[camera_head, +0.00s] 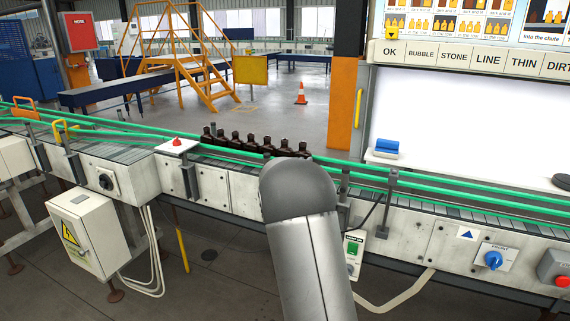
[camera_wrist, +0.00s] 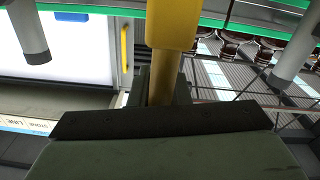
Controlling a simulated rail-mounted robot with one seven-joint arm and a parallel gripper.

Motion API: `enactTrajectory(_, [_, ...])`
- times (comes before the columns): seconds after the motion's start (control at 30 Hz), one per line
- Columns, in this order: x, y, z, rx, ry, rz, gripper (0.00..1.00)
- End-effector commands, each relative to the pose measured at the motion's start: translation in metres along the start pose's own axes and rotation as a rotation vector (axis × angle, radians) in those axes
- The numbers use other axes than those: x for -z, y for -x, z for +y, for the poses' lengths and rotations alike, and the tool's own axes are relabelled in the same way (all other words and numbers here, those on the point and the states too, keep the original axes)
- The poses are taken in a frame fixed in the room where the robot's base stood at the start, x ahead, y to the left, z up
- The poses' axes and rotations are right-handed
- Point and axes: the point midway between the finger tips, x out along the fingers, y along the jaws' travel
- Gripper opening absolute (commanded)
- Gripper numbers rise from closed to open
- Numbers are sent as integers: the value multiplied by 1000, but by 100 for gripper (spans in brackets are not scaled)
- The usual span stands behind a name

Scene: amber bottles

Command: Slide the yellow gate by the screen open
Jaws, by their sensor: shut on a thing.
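In the wrist view, my gripper (camera_wrist: 161,92) is shut on the stem of a yellow gate handle (camera_wrist: 172,24), which stands up between the dark jaws. In the head view, my rounded grey arm covers the gripper and this gate, so how far the gate reaches across the belt cannot be told. The lit white screen (camera_head: 460,130) is just right of the arm and also shows at left in the wrist view (camera_wrist: 75,50). Amber bottles (camera_head: 250,143) stand in a row on the conveyor, left of and behind the arm; several show at right in the wrist view (camera_wrist: 265,52).
Green guide rails (camera_head: 480,190) run along the conveyor. Grey posts (camera_wrist: 30,40) flank the handle. A yellow gate (camera_head: 62,130) and an orange handle (camera_head: 24,104) are at far left. A yellow bar (camera_head: 358,108) is beside the screen. A blue knob (camera_head: 493,259) is on the front panel.

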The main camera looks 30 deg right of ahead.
Motion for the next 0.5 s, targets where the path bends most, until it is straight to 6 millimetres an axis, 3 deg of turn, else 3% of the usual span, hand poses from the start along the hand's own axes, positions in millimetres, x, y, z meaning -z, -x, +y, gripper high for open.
enactTrajectory(0.27, [-3, 2, 0, -1, 0, -6, 0])
enactTrajectory(0.3, [-3, 2, 0, -1, 0, -6, 24])
enactTrajectory(0.33, [-3, 2, 0, -1, 0, -6, 33])
enactTrajectory(0.5, [-2, 2, 0, 0, 0, -5, 36])
